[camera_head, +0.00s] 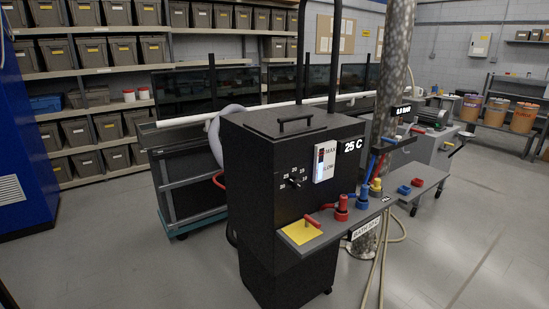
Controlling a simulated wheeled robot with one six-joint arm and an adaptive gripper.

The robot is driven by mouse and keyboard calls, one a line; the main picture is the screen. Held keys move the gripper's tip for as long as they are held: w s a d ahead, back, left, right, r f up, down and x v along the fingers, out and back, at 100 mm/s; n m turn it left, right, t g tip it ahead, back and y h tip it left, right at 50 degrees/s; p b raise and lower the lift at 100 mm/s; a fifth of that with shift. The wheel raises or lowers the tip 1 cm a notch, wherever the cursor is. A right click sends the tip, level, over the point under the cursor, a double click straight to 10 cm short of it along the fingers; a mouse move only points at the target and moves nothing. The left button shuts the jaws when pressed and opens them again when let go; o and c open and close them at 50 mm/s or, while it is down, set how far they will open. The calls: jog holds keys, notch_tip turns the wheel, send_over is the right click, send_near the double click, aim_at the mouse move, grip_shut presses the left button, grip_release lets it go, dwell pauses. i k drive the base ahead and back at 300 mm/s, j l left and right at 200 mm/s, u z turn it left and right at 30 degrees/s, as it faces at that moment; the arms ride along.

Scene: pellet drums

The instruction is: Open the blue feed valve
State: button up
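A small blue valve (362,201) stands on the grey shelf (325,236) at the front of a black cabinet. A blue upright part rises behind it toward a dark bracket; I cannot tell whether it is this valve's handle. The valve's open or shut position is too small to tell. A red valve (341,209) stands just left of it. My gripper is not in view.
The black cabinet (290,172) has a top handle, a dial and a "25 C" label. A yellow pad (301,232) and a red lever lie on the shelf's left end. A speckled clear column (395,60) rises behind. Hoses trail on the floor; the right-hand floor is clear.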

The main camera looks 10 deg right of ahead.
aim_at(383, 139)
jog(key=i+l+z, duration=0.35)
jog(key=i, duration=0.3)
jog(key=i+z, duration=0.35)
jog(key=i, duration=0.3)
jog(key=i+l, duration=0.55)
jog(key=i, duration=0.15)
jog(key=i+l, duration=0.55)
jog(key=i, duration=0.15)
